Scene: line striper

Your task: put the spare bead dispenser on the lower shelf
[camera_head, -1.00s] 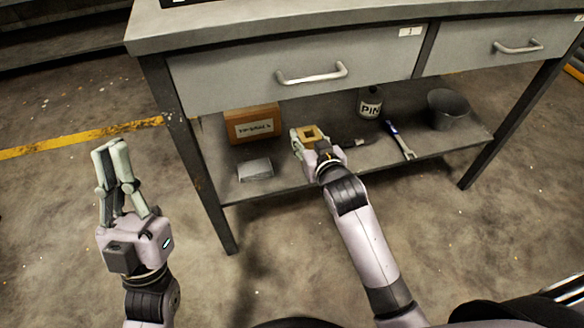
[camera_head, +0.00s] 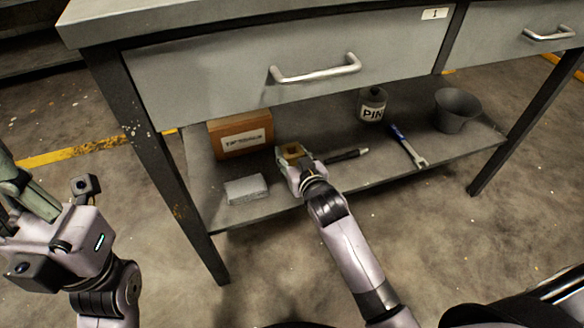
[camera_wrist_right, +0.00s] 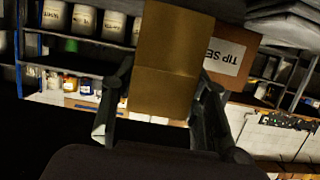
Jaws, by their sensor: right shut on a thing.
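The spare bead dispenser appears to be the tan, boxy thing (camera_head: 292,151) in my right gripper (camera_head: 291,163). In the right wrist view it is a plain golden-brown block (camera_wrist_right: 175,65) between the two fingers. The right gripper is shut on it, over the lower shelf (camera_head: 375,172) between the grey block and the black tool. I cannot tell whether the dispenser touches the shelf. My left gripper (camera_head: 22,190) is at the left edge, away from the shelf, with its fingers partly cut off.
On the shelf are an orange-brown labelled box (camera_head: 240,135), a light grey block (camera_head: 246,188), a black-handled tool (camera_head: 345,156), a labelled bottle (camera_head: 372,105), a blue-and-silver wrench (camera_head: 408,146) and a grey bucket (camera_head: 456,110). A drawer (camera_head: 290,70) hangs above. Table legs stand at both sides.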

